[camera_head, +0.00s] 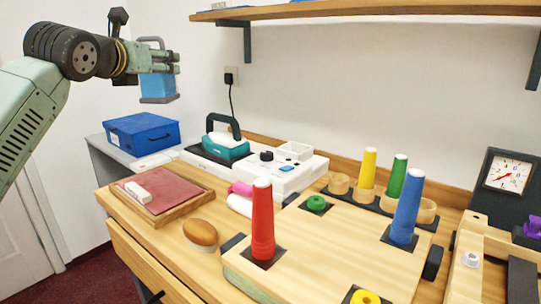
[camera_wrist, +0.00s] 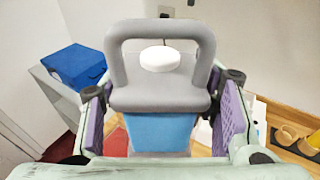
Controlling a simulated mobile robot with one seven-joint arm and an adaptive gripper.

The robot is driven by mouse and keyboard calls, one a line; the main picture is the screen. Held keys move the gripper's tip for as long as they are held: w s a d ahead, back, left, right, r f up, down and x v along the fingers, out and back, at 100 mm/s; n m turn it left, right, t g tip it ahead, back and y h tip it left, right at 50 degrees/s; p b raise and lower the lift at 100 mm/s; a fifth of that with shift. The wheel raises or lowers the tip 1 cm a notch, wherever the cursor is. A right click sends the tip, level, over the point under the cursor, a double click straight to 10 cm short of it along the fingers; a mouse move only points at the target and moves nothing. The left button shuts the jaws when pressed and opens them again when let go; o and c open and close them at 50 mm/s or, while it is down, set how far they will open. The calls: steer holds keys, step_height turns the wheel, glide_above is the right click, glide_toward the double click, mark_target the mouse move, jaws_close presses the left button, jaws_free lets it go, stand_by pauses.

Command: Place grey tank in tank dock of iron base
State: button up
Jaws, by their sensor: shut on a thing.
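My gripper (camera_head: 162,62) is raised high at the upper left of the head view, shut on the grey tank (camera_head: 158,86). The tank has a blue body with grey ends and hangs upright, well above the counter. In the wrist view the tank (camera_wrist: 158,98) shows its grey looped handle, white cap and blue body between the purple pads of my gripper (camera_wrist: 166,118). The white iron base (camera_head: 292,178) stands against the wall, below and right of the tank. A teal iron (camera_head: 226,149) rests on its left part. A square recess (camera_head: 293,147), seemingly the tank dock, shows at its back right.
A blue box (camera_head: 141,134) stands left of the iron base. A red pad in a wooden tray (camera_head: 158,196), an oval brown brush (camera_head: 200,234) and a board with coloured cones (camera_head: 330,250) fill the front. A shelf (camera_head: 370,10) hangs above.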

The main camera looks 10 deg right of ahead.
steer(key=s+d+f+m+g+h+b, duration=0.1)
steer(key=d+f+m+g+h, duration=0.1)
steer(key=d+f, duration=0.65)
steer(key=d+f+m+g+h+b, duration=0.1)
steer(key=d+f+m+h, duration=0.15)
steer(key=d, duration=1.15)
steer(key=s+d+f+m+g+h+b, duration=0.1)
steer(key=d+f+m+g+h, duration=0.15)
steer(key=d+f, duration=0.7)
steer(key=shift+n, duration=0.4)
steer(key=shift+w+d+f+p, duration=0.4)
steer(key=shift+w+d+p, duration=0.7)
steer(key=shift+w, duration=1.55)
steer(key=shift+w+d+f+p, duration=0.45)
steer(key=shift+w+p, duration=1.2)
steer(key=shift+w, duration=1.05)
steer(key=shift+w+d+f+p, duration=0.4)
steer(key=shift+w+d+p, duration=0.7)
steer(key=shift+w, duration=1.55)
steer(key=shift+a, duration=0.3)
steer(key=shift+f, duration=0.2)
steer(key=o, duration=1.4)
steer(key=shift+c, duration=0.2)
